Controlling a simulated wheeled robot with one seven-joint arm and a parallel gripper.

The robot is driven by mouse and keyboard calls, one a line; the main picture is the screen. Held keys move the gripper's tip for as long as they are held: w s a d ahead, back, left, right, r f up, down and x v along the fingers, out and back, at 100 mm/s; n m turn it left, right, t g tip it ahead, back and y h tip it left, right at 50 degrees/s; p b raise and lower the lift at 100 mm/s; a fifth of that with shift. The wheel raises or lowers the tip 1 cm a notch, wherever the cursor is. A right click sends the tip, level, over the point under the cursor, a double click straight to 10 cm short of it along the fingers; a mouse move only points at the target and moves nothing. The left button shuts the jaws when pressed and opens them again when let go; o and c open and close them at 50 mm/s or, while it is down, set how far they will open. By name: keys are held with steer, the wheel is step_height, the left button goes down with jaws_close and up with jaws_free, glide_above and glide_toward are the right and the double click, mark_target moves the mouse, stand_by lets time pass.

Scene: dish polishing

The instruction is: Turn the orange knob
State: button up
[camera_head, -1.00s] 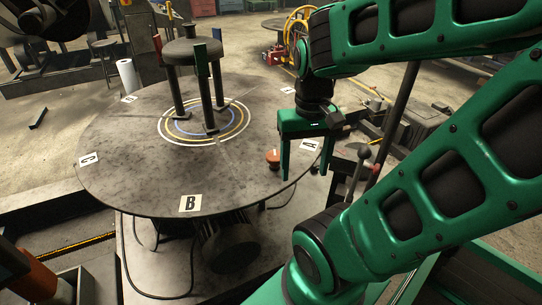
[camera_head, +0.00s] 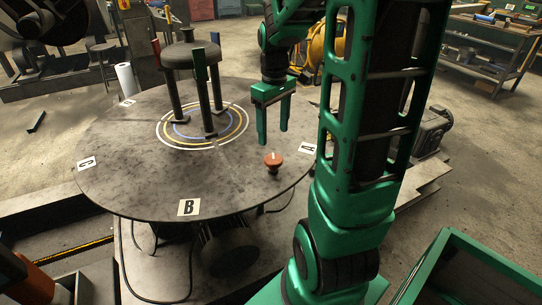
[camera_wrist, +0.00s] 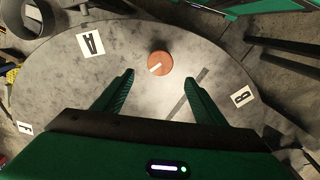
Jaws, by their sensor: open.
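The orange knob (camera_head: 273,160) is a round dial with a pale mark on top, near the right front edge of the round grey table. In the wrist view the knob (camera_wrist: 159,64) lies beyond the fingertips, roughly centred between them, with its pale mark toward its lower left. My gripper (camera_head: 274,142) is green, with its two fingers pointing down, spread and empty. It hangs just above and behind the knob in the head view, and no contact shows. The wrist view also shows the open fingers (camera_wrist: 160,82).
The round table (camera_head: 120,180) carries letter cards, including B (camera_head: 189,207), C (camera_head: 86,163) and A (camera_head: 307,148). A dark stool-like stand (camera_head: 190,55) with upright legs is on the coloured rings left of my gripper. The table's front left is clear.

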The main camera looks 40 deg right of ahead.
mark_target(273, 158)
step_height(273, 158, down, 10)
stand_by(0.5)
steer(key=c, duration=1)
